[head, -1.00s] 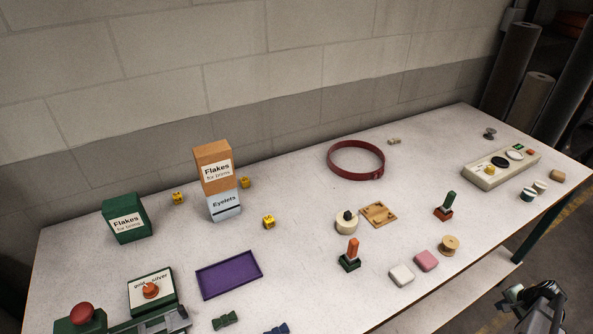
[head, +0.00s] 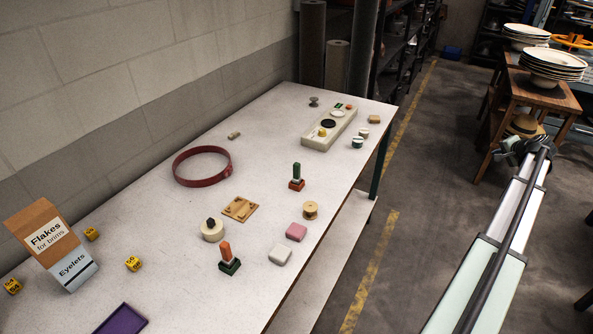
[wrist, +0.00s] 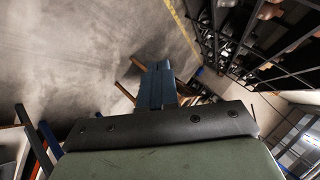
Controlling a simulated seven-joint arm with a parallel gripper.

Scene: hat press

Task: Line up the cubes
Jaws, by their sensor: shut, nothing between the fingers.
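Three yellow cubes with dark markings are on the table in the head view. One cube (head: 13,286) is at the far left edge, one cube (head: 91,234) is just right of the upright Flakes and Eyelets boxes, and one cube (head: 132,263) is nearer the front. They are apart from each other. My gripper is off the table over the floor at right, far from the cubes. In the wrist view its fingers (wrist: 157,68) are together and empty.
On the table (head: 180,275) are a red ring (head: 202,167), a purple tray (head: 121,320), a cream device (head: 329,130), an orange-and-green peg piece (head: 227,257) and a Flakes box (head: 44,232). A wooden stool with plates (head: 553,67) stands behind my arm.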

